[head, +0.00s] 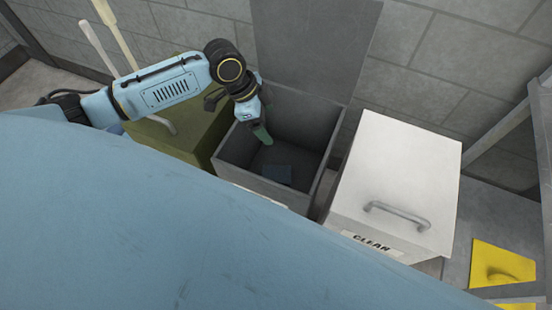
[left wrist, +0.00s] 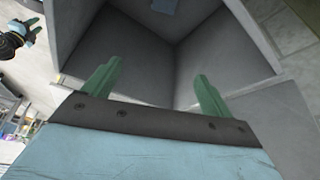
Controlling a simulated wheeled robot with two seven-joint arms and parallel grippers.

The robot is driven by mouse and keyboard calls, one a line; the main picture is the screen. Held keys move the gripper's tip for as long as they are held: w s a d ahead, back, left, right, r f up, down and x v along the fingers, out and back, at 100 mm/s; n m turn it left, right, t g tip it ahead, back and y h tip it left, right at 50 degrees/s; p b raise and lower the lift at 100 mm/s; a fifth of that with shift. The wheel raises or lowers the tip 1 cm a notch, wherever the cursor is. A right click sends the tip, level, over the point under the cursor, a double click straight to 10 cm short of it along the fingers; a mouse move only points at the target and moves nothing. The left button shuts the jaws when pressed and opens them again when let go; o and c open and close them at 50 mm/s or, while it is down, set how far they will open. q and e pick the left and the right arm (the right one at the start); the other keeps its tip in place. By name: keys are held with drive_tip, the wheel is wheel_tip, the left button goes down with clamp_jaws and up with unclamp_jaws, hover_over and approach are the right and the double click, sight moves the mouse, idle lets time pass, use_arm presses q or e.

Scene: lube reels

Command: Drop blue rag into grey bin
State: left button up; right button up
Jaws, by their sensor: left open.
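The grey bin (head: 231,158) stands open in the head view, and its lid (head: 312,45) is raised against the wall. A small blue-grey piece, which looks like the blue rag (head: 277,174), lies on the bin's floor. It also shows at the top edge of the left wrist view (left wrist: 164,6). My left gripper (head: 263,135) is over the bin's opening, pointing down. In the left wrist view its green fingers (left wrist: 155,82) are wide apart with nothing between them. What looks like my right gripper (left wrist: 30,32) shows small at the far left of that view.
A white bin (head: 398,170) with a shut lid, a handle and a label reading "CLEAN" stands right of the grey bin. An olive-green box (head: 180,150) is on the left. A yellow item (head: 500,262) lies at the far right. A block wall closes the back.

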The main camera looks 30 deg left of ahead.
use_arm(q)
drive_tip(key=p+v, duration=0.2)
drive_tip(key=v, duration=1)
drive_tip(key=shift+p, duration=0.35)
use_arm(e)
drive_tip(key=a+r, duration=0.1)
drive_tip(key=s+a+r, duration=0.1)
drive_tip(key=shift+a+r, duration=0.15)
drive_tip(key=shift+r, duration=0.15)
